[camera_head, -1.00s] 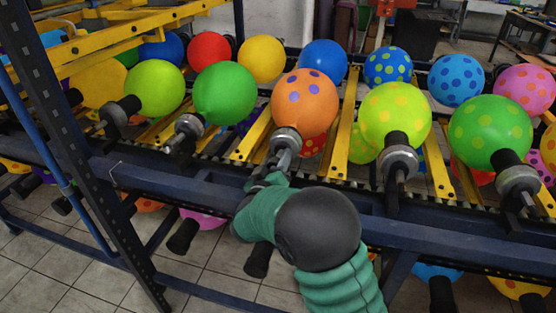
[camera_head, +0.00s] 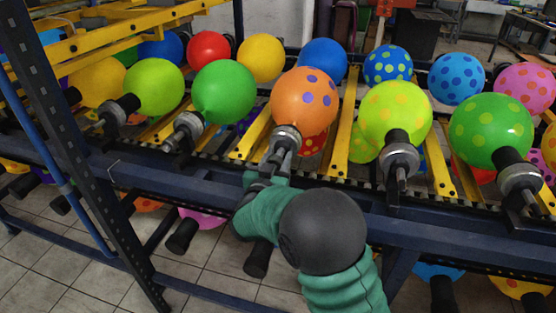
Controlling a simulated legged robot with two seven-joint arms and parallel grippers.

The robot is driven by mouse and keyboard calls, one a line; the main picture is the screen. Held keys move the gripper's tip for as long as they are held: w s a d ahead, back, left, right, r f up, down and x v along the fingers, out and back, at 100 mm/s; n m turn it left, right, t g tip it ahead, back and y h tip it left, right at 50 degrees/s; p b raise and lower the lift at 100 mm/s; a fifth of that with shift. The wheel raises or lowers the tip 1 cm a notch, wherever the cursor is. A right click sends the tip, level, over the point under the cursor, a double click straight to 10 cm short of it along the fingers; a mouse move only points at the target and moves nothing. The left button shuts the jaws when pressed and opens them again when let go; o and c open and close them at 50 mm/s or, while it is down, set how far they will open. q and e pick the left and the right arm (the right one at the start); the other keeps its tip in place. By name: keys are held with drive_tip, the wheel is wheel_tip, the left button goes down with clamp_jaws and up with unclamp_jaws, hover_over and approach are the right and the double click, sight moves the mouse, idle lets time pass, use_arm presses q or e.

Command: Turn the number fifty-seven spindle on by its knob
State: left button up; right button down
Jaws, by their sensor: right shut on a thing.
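The spindle at the middle of the front row carries an orange balloon with purple spots (camera_head: 305,98). Its grey metal collar and knob (camera_head: 287,134) point toward me. My right gripper (camera_head: 279,162) comes up from below and is shut on this knob; my green and black arm hides part of the rail beneath it. No number can be read on any spindle. My left gripper is not in view.
Neighbouring spindles carry a green balloon (camera_head: 224,92) on the left and a lime one with yellow spots (camera_head: 394,112) on the right. A dark blue rail (camera_head: 420,237) runs across below the spindles. A dark slotted upright (camera_head: 85,170) stands at left.

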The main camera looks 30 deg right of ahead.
drive_tip(key=m+b, duration=0.1)
drive_tip(key=m, duration=0.1)
drive_tip(key=m+b, duration=0.1)
drive_tip(key=m, duration=0.1)
drive_tip(key=shift+a+f+m, duration=0.1)
drive_tip(key=shift+f+m, duration=0.2)
drive_tip(key=shift+f, duration=0.05)
drive_tip(key=shift+m+b, duration=1.5)
drive_tip(key=shift+m, duration=0.8)
drive_tip(key=c, duration=1.2)
unclamp_jaws()
drive_tip(key=shift+c, duration=0.2)
drive_tip(key=o, duration=0.4)
drive_tip(key=shift+s+r, duration=0.1)
drive_tip(key=shift+r, duration=0.05)
drive_tip(key=p+v, duration=0.3)
drive_tip(key=v, duration=1.3)
drive_tip(key=shift+s+a, duration=0.3)
